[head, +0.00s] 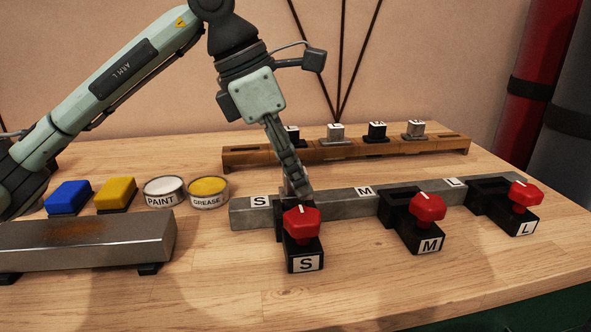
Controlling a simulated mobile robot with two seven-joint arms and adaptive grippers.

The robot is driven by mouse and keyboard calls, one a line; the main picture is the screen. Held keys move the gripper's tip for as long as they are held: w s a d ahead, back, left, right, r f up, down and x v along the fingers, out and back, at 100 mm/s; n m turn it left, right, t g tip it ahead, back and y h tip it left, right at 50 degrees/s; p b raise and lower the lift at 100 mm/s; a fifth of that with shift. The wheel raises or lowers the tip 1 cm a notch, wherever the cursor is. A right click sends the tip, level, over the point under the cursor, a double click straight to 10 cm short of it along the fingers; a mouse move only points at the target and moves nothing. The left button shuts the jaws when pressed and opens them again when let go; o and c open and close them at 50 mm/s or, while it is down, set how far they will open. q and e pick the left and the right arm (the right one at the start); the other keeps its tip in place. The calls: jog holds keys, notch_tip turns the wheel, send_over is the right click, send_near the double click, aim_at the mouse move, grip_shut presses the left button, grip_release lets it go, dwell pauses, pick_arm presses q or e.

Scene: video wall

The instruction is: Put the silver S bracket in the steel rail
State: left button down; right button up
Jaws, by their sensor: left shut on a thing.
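The steel rail (339,201) lies across the table, marked S, M and L from left to right. Three black clamps with red knobs stand on its front, labelled S (306,264), M (430,245) and L (526,228). My left gripper (299,190) points down at the rail, just behind the S clamp's red knob (302,221). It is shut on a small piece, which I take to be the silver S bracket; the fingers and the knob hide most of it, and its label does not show. My right gripper is out of view.
A wooden rack (345,152) behind holds several black and silver brackets; its two end slots are empty. Blue (69,196) and yellow (116,194) blocks, a paint tin (164,191), a grease tin (208,191) and a rusty steel block (85,243) lie at left.

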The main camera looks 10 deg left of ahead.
pick_arm(q)
jog(key=shift+f, duration=0.1)
dwell(0.3)
jog(key=shift+f+b, duration=0.7)
jog(key=c, duration=1.2)
grip_release()
jog(key=o, duration=0.5)
jog(key=shift+c, duration=0.2)
jog(key=shift+r+p, duration=2.4)
jog(key=shift+r, duration=1.1)
